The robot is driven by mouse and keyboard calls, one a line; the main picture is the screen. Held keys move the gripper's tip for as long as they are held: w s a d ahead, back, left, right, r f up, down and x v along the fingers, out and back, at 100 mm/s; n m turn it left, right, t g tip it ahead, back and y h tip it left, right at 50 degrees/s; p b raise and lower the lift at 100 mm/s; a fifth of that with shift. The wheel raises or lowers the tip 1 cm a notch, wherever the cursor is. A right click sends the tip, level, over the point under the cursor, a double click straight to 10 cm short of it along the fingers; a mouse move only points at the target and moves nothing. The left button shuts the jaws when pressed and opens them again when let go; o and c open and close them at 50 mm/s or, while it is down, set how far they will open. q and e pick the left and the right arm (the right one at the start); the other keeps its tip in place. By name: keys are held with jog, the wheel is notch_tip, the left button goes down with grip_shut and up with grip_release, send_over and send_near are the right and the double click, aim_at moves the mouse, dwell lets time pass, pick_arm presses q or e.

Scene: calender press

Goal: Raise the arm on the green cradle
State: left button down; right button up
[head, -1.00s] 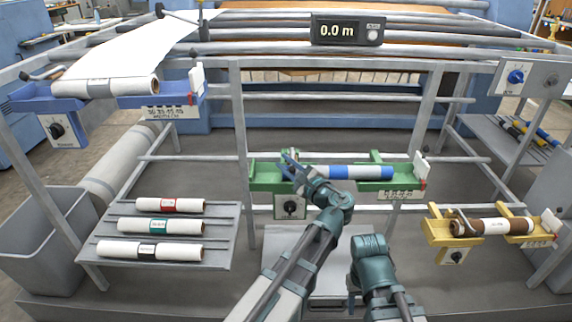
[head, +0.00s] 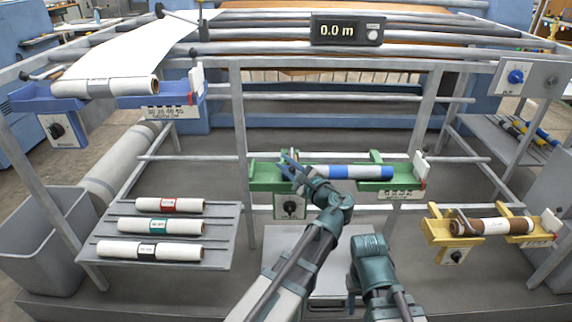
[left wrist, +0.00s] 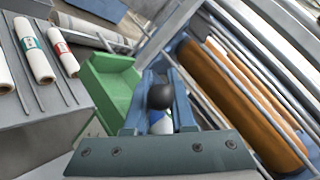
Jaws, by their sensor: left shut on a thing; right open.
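The green cradle (head: 268,185) stands in the middle of the frame and holds a roll with blue and white bands (head: 352,172). My left gripper (head: 289,163) is at the cradle's left end. In the left wrist view, its two blue fingers (left wrist: 160,98) are shut on a black ball knob (left wrist: 160,96). The green cradle also shows there (left wrist: 108,85), just left of the fingers. The arm that bears the knob is mostly hidden by my gripper. My right arm is folded low in the middle, and I cannot make out its gripper.
A blue cradle (head: 130,101) with a white roll is at upper left. A yellow cradle (head: 440,232) with a brown-ended roll is at right. A rack (head: 222,238) at left holds several white rolls. A display (head: 347,30) reads 0.0 m. Frame bars surround the green cradle.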

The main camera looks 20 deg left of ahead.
pick_arm(q)
jog(key=shift+r, duration=0.1)
jog(key=shift+w+r+p, duration=0.1)
jog(key=shift+r+p, duration=0.05)
jog(key=shift+p, duration=0.2)
jog(key=w+a+r+m+g+h+p, duration=0.2)
jog(key=w+r+m+g+h+p, duration=0.45)
jog(key=p, duration=1.55)
jog(key=w+a+g+p, duration=0.1)
jog(key=w+a+g, duration=0.2)
jog(key=w, duration=0.7)
jog(key=shift+w+g, duration=0.2)
jog(key=shift+g, duration=0.25)
jog(key=shift+f, duration=0.1)
